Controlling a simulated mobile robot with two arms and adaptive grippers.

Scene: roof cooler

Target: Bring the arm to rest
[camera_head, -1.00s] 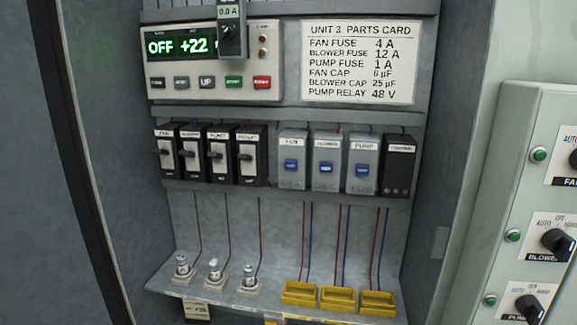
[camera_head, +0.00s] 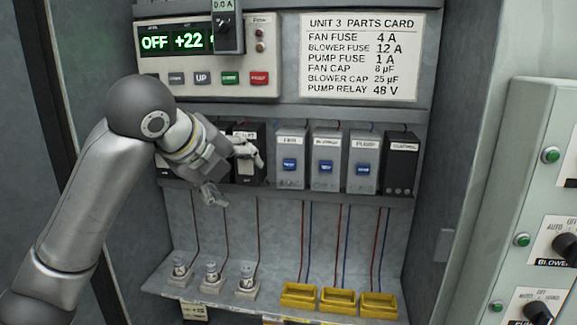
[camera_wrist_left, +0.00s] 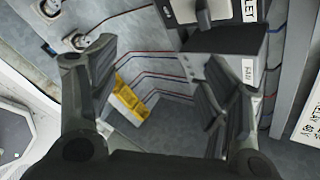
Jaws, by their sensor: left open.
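My left arm comes in from the left in the head view. Its gripper (camera_head: 229,172) is open and empty in front of the row of black breakers, hiding most of them. One black breaker (camera_head: 249,172) shows partly behind the fingers. In the left wrist view the two fingers (camera_wrist_left: 160,92) stand wide apart with nothing between them. Beyond them are the yellow holders (camera_wrist_left: 128,100) and the cabinet's back panel. I cannot tell whether a finger touches the breaker. My right gripper is in neither view.
Grey modules with blue switches (camera_head: 325,166) and a black module (camera_head: 400,168) sit to the right. Above are the controller (camera_head: 205,83) reading OFF +22 and the parts card (camera_head: 361,57). Below, a shelf holds several small posts (camera_head: 247,280) and yellow holders (camera_head: 338,299). A switch box (camera_head: 522,187) stands at right.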

